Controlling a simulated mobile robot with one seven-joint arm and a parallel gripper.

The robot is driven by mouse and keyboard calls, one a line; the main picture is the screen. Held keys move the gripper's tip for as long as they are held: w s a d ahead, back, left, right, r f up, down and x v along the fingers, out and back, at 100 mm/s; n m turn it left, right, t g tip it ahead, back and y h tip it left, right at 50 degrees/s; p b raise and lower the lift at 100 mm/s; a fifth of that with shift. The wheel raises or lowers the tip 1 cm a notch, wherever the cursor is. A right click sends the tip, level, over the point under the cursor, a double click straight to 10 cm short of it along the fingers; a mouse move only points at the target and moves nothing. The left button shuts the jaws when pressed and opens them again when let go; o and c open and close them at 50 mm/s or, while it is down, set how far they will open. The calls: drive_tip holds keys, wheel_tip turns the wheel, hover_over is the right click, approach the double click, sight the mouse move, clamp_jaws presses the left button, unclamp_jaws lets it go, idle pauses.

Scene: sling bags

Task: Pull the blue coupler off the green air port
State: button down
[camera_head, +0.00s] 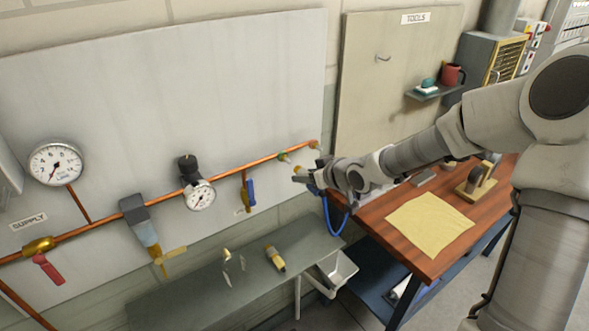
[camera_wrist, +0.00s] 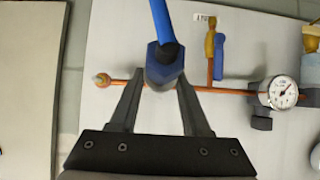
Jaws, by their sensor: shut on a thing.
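My gripper (camera_head: 301,177) is in front of the wall panel, near the right end of the copper pipe. In the wrist view its two fingers (camera_wrist: 160,76) are shut on the blue coupler (camera_wrist: 163,62), from which a blue hose (camera_wrist: 163,22) runs. The hose hangs in a loop below my wrist in the head view (camera_head: 327,213). The green air port (camera_head: 284,156) shows on the pipe, left of and above my fingertips, and looks bare. The coupler appears apart from it; the exact gap is hard to judge. In the wrist view the coupler hides the port.
The copper pipe (camera_head: 107,217) carries a valve with a blue handle (camera_head: 250,192) and gauges. A grey shelf (camera_head: 200,294) below holds small fittings. The wooden bench (camera_head: 412,252) with a yellow cloth (camera_head: 430,225) stands right, under my arm.

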drive_tip(key=shift+s, duration=0.1)
drive_tip(key=shift+s+d+r+p, duration=0.1)
drive_tip(key=shift+s+d+p, duration=0.65)
drive_tip(key=shift+s, duration=0.3)
drive_tip(key=shift+s+d, duration=0.35)
drive_tip(key=shift+s, duration=0.15)
